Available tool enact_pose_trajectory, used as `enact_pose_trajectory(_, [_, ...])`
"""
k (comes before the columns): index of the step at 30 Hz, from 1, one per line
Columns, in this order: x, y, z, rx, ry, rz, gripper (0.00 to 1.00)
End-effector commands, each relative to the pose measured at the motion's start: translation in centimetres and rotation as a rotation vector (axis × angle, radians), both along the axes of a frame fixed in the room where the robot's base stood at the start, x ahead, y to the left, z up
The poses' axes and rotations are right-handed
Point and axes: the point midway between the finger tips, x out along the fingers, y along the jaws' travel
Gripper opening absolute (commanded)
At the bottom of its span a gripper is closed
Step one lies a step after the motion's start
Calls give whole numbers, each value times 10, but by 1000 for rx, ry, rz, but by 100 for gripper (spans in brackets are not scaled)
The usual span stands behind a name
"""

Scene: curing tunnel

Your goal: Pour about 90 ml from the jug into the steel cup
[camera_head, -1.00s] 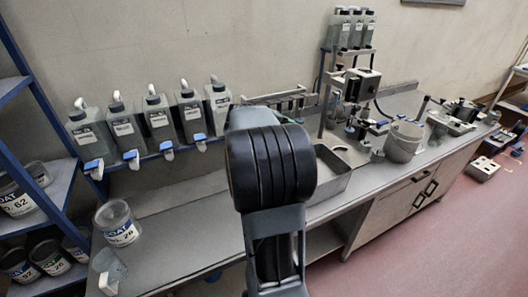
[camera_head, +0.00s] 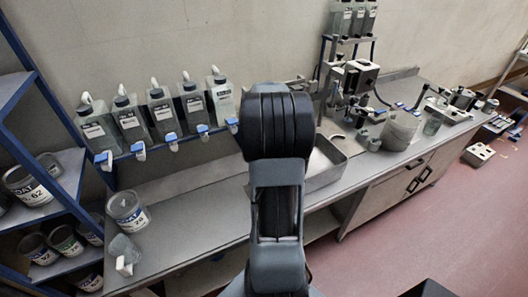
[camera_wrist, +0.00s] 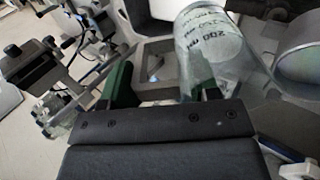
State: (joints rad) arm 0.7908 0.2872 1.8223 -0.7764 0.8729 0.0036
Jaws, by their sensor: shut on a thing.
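In the wrist view a clear jug (camera_wrist: 206,42) with printed volume marks, its "200" upside down in the picture, lies against my gripper (camera_wrist: 160,88). The gripper is shut on the jug; the exact contact is partly hidden behind the gripper body. One green-padded finger shows on the left, the other behind the clear wall. A grey round vessel (camera_wrist: 300,66) stands right of the jug, perhaps the steel cup; I cannot tell for sure. In the head view my arm hides the gripper. A grey bucket-like vessel (camera_head: 398,132) and a small clear vessel (camera_head: 432,124) are on the right bench.
A grey bench (camera_head: 195,225) runs along the wall, with a steel basin (camera_head: 327,170) in it. Labelled bottles (camera_head: 162,112) hang above its left part. A tin (camera_head: 126,210) and a clear scoop-like cup (camera_head: 124,252) stand at left. Equipment (camera_head: 352,85) crowds the back right.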

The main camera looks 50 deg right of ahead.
Motion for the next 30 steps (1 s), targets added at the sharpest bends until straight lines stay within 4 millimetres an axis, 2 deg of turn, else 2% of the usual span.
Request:
enact_pose_trajectory(18, [-17, -53, -35, 411, -135, 2, 19])
enact_pose_trajectory(30, [-23, -69, -47, 590, -194, 9, 19])
